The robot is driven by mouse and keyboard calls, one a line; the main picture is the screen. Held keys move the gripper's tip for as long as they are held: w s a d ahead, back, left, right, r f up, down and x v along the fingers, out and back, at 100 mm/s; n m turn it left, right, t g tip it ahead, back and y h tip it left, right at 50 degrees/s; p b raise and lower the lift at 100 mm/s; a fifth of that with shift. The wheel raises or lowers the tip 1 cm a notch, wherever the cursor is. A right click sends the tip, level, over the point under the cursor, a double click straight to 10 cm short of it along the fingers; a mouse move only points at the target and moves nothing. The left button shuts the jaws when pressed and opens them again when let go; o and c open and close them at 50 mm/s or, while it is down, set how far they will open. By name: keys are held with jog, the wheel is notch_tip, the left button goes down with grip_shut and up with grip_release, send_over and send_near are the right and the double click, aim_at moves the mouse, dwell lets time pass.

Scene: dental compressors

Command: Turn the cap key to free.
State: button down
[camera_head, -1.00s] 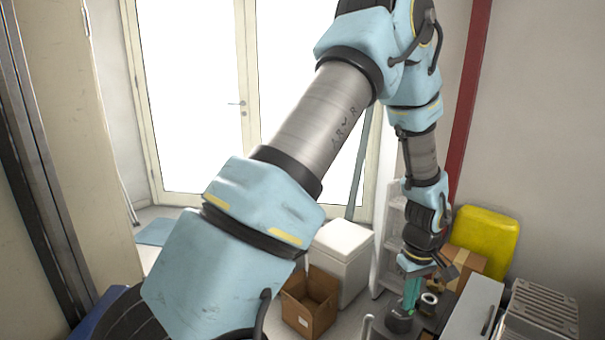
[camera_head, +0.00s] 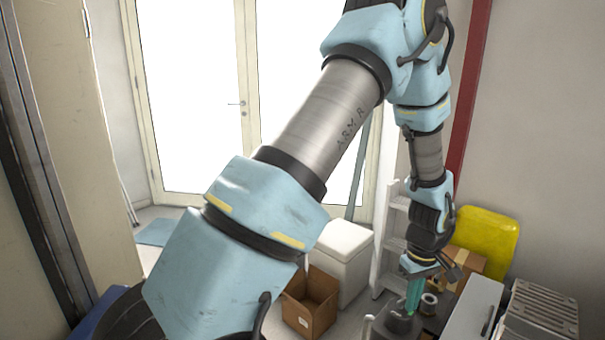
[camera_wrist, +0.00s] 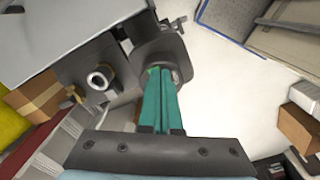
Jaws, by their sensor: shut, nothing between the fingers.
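My gripper (camera_wrist: 162,76) has green fingers that lie together, with nothing seen between them. In the wrist view its tips reach over a dark grey rounded unit (camera_wrist: 158,49), and I cannot tell whether they touch it. A small light metal detail (camera_wrist: 176,75) shows just right of the tips; whether it is the cap key is unclear, and its setting cannot be read. In the head view my gripper (camera_head: 414,296) points down at the dark unit (camera_head: 399,327) at the lower right.
A pale ring-shaped part (camera_wrist: 101,79) sits left of the fingers. In the head view, a white-topped cabinet (camera_head: 474,312) and a grey slatted unit (camera_head: 540,312) stand to the right. An open cardboard box (camera_head: 310,305) and a white bin (camera_head: 345,250) are on the floor to the left.

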notch_tip(320, 180, up, 6)
jog(key=p, duration=0.3)
jog(key=shift+f+p, duration=0.15)
jog(key=shift+p, duration=0.15)
